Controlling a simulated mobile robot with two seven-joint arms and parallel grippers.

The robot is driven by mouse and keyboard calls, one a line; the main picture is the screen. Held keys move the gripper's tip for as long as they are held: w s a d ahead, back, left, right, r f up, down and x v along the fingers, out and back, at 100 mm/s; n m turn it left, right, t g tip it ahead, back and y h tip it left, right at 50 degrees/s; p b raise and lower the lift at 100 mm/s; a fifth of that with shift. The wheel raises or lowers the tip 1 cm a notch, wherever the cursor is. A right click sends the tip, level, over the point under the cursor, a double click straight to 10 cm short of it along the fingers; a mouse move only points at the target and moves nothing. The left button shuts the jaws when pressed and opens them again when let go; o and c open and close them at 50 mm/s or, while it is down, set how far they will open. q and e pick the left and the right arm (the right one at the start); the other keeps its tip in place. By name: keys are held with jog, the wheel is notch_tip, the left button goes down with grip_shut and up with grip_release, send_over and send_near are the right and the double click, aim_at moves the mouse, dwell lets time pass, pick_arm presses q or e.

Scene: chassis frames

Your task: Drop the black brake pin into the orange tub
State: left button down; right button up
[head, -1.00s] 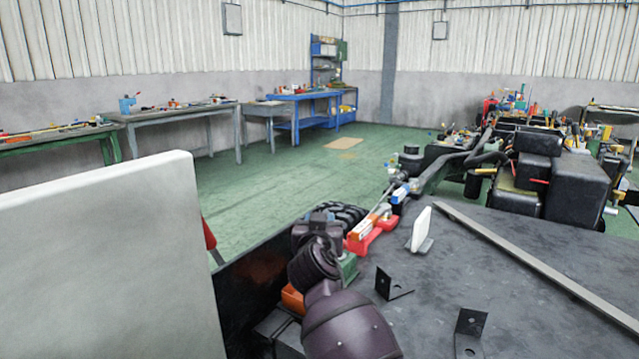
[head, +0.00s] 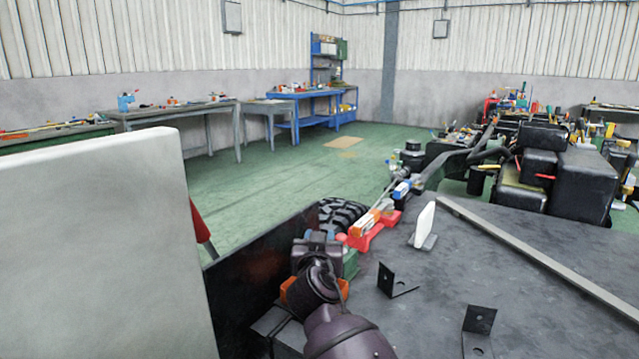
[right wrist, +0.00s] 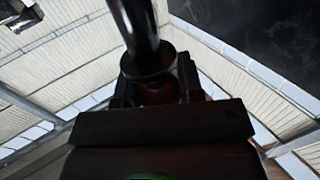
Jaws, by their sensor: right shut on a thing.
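The black brake pin (right wrist: 143,30) is a dark, glossy cylinder with a wider collar in the right wrist view. My right gripper (right wrist: 158,85) is shut on it, around its collar end. In the head view my right gripper (head: 318,242) is seen from behind, and I cannot make out the pin there. The orange tub (head: 290,297) is mostly hidden behind my right arm, with orange edges showing on both sides of the wrist. My gripper appears beyond or above the tub; the exact gap cannot be told. My left gripper is not in view.
A green box (head: 350,263) and a red tool holder (head: 370,234) stand close to the gripper. A white block (head: 424,224), black brackets (head: 397,282) and a long metal rail (head: 540,266) are on the dark table (head: 440,300). A pale panel (head: 90,240) fills the left foreground.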

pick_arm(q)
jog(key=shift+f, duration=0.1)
pick_arm(e)
jog(key=o, duration=1)
jog(key=shift+o, duration=0.2)
jog(key=shift+s, duration=0.1)
jog(key=shift+s, duration=0.25)
pick_arm(q)
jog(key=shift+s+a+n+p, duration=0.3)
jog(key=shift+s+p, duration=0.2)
jog(key=shift+p, duration=0.55)
pick_arm(e)
jog(key=s, duration=1)
jog(key=shift+a, duration=0.35)
jog(key=shift+s, duration=0.1)
